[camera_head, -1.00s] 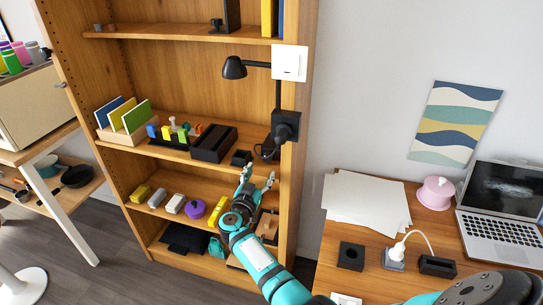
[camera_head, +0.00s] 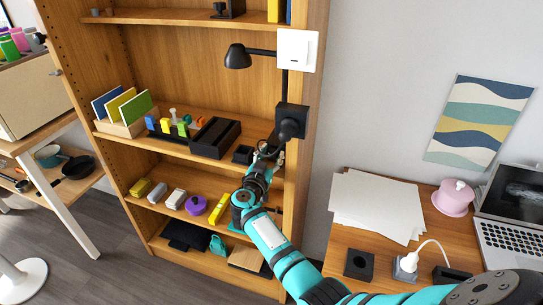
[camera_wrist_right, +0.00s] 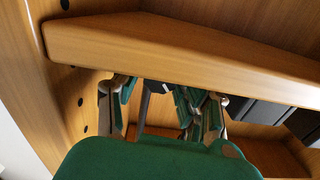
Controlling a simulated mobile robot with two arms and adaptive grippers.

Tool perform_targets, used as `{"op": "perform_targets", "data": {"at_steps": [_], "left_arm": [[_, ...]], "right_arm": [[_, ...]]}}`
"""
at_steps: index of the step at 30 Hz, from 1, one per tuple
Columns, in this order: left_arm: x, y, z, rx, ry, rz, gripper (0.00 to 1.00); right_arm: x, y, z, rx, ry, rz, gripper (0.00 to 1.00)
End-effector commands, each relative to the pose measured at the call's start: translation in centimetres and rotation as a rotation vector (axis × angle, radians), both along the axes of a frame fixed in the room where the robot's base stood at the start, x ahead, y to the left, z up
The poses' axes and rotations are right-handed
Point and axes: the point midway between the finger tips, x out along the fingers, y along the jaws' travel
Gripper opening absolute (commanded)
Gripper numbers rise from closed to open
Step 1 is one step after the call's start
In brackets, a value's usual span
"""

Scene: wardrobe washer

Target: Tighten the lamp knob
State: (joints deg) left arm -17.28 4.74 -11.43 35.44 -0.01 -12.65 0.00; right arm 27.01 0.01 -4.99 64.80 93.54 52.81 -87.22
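The black desk lamp has its shade (camera_head: 238,57) at the upper shelf, with an arm leading right to a thin pole. The pole runs down to a black square block on the bookcase's right upright, where a round black knob (camera_head: 291,129) sticks out. My right gripper (camera_head: 268,150) is just below and left of the knob, apart from it, at the middle shelf's right end. In the right wrist view its fingers (camera_wrist_right: 160,100) are spread apart, with a shelf board edge above them. Nothing is seen gripped. My left gripper is not in view.
A white switch (camera_head: 297,50) sits on the upright above the block. A black tray (camera_head: 215,138) and a small black box (camera_head: 243,154) stand on the middle shelf. The desk (camera_head: 400,255) at right holds papers, a pink container and a laptop.

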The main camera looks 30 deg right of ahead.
Motion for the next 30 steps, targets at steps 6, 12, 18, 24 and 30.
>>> {"op": "perform_targets", "data": {"at_steps": [6, 12, 18, 24, 30], "left_arm": [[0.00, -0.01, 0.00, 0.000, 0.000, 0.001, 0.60], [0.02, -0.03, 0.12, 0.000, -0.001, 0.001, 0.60], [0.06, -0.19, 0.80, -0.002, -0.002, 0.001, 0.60], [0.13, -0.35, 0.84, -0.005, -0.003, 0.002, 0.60], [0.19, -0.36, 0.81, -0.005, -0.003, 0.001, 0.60]], "right_arm": [[-0.01, 0.00, -0.04, 0.001, 0.001, 0.000, 0.11], [-0.02, 0.02, -0.01, 0.013, -0.012, 0.000, 0.00], [-0.09, 0.08, -0.02, 0.136, -0.145, 0.001, 0.00], [-0.13, 0.00, -0.18, 0.277, -0.305, 0.001, 0.00], [-0.16, -0.05, -0.19, 0.333, -0.369, 0.001, 0.00]]}}
